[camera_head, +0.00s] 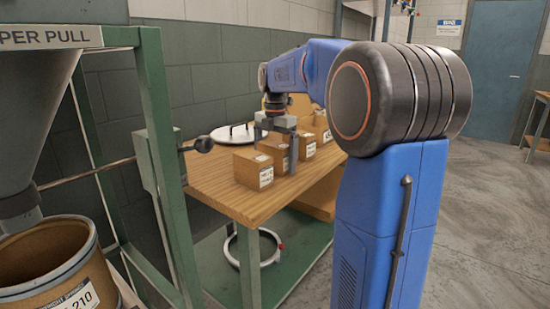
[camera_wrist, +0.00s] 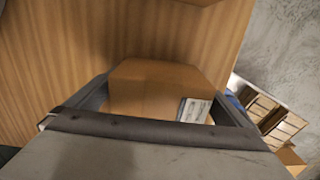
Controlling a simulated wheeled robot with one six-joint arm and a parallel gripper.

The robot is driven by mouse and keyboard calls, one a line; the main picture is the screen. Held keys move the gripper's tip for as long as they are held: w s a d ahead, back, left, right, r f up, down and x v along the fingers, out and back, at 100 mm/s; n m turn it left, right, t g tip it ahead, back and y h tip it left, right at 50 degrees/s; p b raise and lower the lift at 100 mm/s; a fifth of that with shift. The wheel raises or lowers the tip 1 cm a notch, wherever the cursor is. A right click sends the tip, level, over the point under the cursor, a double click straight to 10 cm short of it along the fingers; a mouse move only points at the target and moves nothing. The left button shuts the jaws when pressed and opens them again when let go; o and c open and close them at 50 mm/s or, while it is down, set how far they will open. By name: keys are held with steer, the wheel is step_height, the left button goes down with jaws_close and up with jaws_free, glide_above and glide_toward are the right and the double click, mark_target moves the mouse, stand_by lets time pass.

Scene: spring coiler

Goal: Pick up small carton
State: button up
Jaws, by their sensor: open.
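Several small brown cartons with white labels stand in a row on the wooden bench. The nearest carton (camera_head: 253,168) stands at the front left of the row. My gripper (camera_head: 277,150) points down over the row just behind it, and one finger covers part of the second carton (camera_head: 279,158). In the wrist view, a carton (camera_wrist: 150,85) with a white label at its right lies between the open fingers of my gripper (camera_wrist: 160,100). I cannot tell whether the fingers touch it. Its lower part is hidden by the gripper body.
Another labelled carton (camera_head: 306,145) stands close behind in the row. A white round lid (camera_head: 232,133) lies at the back of the wooden bench (camera_head: 212,180). A green frame (camera_head: 160,150) and a drum (camera_head: 50,262) stand left. A white ring (camera_head: 274,250) is on the lower shelf.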

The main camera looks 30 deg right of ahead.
steer(key=c, duration=1.4)
steer(key=shift+r, duration=0.1)
